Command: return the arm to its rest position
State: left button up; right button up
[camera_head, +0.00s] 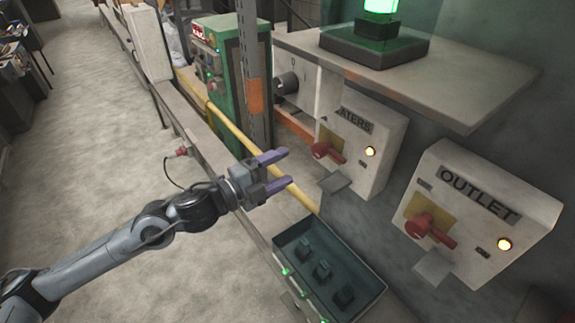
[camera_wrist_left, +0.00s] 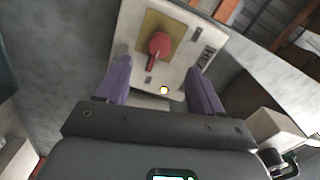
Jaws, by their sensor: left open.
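My left gripper (camera_head: 286,168) is open and empty, with its two purple fingers apart. In the head view it hangs over the bench edge, left of the box labelled "…ATERS" (camera_head: 352,150), with no visible contact. My left arm (camera_head: 150,230) reaches in from the lower left. In the wrist view the open fingers (camera_wrist_left: 158,68) frame a pale switch box (camera_wrist_left: 190,22) with a red handle (camera_wrist_left: 160,46) on a yellow plate and a small lit lamp. The right gripper is not in view.
The "OUTLET" box (camera_head: 490,212) with a red handle (camera_head: 430,231) stands at the right. A dark tray (camera_head: 372,292) holding several small blocks lies below the gripper. A shelf (camera_head: 450,90) carries a green lamp (camera_head: 380,8). The floor (camera_head: 100,130) at left is clear.

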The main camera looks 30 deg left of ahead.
pick_arm(q)
jog(key=shift+s, duration=0.1)
jog(key=shift+f, duration=0.1)
dwell(0.3)
jog(key=s+d+f+n+g+y, duration=0.1)
jog(key=s+d+f+n, duration=0.25)
jog(key=f, duration=0.35)
jog(key=s+d+f+n+g+y, duration=0.1)
jog(key=s+d+f+n, duration=0.2)
jog(key=f, duration=0.4)
jog(key=s+d+f+n+g+y, duration=0.1)
jog(key=s+f+n, duration=0.2)
jog(key=s+f, duration=0.3)
jog(key=s+a+f+n+g+y, duration=0.2)
jog(key=s+f+n+g, duration=0.3)
jog(key=s, duration=0.3)
jog(key=s+a+f+n+g+y, duration=0.3)
jog(key=s+f+n+g, duration=0.15)
jog(key=s, duration=0.35)
notch_tip(320, 180, up, 26)
jog(key=p, duration=2.6)
jog(key=shift+s+d+f, duration=0.2)
jog(key=shift+s+f, duration=0.05)
jog(key=shift+s, duration=0.05)
